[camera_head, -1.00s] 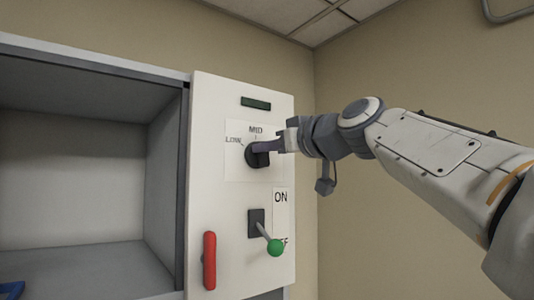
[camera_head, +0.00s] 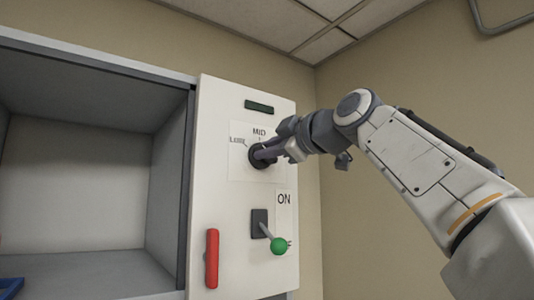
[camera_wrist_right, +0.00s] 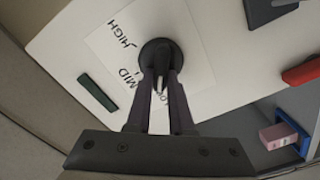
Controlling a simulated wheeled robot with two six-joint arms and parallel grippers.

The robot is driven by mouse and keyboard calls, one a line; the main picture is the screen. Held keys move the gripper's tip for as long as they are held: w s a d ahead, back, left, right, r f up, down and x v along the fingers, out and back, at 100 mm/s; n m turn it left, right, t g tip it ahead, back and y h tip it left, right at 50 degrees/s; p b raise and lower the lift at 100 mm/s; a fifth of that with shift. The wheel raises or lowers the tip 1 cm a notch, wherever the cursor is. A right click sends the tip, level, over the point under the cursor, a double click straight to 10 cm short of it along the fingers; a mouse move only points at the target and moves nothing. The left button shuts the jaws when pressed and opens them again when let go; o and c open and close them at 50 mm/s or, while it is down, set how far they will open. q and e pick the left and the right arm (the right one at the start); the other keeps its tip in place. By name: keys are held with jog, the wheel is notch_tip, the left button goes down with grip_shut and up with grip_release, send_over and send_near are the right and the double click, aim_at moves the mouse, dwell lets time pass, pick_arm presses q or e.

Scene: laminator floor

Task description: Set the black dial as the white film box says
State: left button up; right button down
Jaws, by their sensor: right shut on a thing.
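The black dial (camera_head: 256,158) sits on the white control panel, on a label with LOW and MID in the head view. In the right wrist view the dial (camera_wrist_right: 161,52) shows with HIGH, MID and a partly covered LOW beside it. My right gripper (camera_head: 268,154) reaches in from the right. Its two fingers (camera_wrist_right: 160,78) are shut on the dial's grip, one on each side. The grip's narrow end lies between the fingers, on the LOW side in the wrist view; its exact setting is hard to read. I see no white film box. My left gripper is not in view.
Below the dial are a green-knobbed lever (camera_head: 279,246) by an ON label and a red handle (camera_head: 212,258). A dark green bar (camera_head: 259,107) is above. An open grey compartment (camera_head: 75,190) is at left. The wrist view shows a pink box (camera_wrist_right: 278,136) at a blue tray (camera_wrist_right: 296,130).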

jog(key=shift+s+f+n, duration=0.1)
jog(key=shift+n, duration=0.5)
jog(key=c, duration=0.8)
grip_release()
jog(key=b+v, duration=0.4)
jog(key=v, duration=0.6)
jog(key=shift+s, duration=0.2)
jog(key=shift+d, duration=0.1)
